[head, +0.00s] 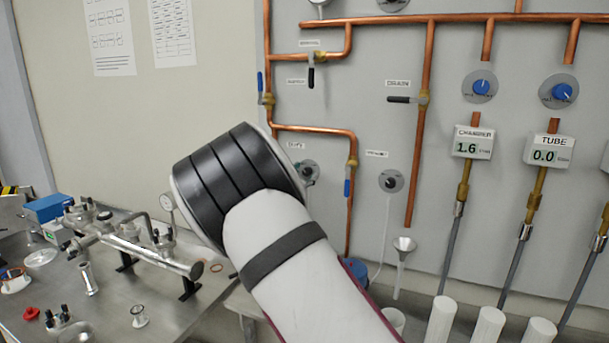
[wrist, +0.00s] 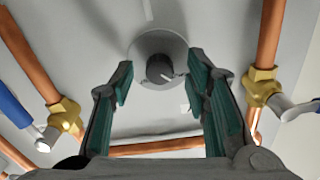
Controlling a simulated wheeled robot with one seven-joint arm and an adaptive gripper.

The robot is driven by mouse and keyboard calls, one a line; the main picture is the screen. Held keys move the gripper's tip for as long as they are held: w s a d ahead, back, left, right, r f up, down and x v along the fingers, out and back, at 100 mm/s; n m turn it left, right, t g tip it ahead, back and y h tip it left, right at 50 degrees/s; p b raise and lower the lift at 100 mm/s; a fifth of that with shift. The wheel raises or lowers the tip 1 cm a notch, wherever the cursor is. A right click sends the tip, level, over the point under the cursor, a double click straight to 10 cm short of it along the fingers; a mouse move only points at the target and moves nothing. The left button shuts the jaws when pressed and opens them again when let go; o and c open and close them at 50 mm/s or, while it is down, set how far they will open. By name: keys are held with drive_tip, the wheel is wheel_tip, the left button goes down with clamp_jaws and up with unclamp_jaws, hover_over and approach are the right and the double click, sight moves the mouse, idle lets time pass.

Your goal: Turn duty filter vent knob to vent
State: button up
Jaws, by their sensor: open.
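A dark round knob (wrist: 160,68) with a light pointer mark sits on a round grey plate (wrist: 150,44) in the wrist view. My gripper (wrist: 158,84) is open, with one green-padded finger on each side of the knob. A gap shows between each finger and the knob, and nothing is held. In the head view a dark knob on a round plate (head: 308,170) shows just right of my arm's black-banded end, under a small label too blurred to read surely.
Copper pipes (wrist: 25,60) with brass valves (wrist: 262,86) flank the knob closely. In the head view another round wall fitting (head: 391,181), a drain valve handle (head: 402,99) and two blue knobs (head: 482,87) are to the right. A metal bench (head: 150,318) with vacuum parts stands at left.

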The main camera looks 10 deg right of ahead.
drive_tip(key=shift+w+d, duration=0.3)
drive_tip(key=shift+w, duration=0.1)
clamp_jaws()
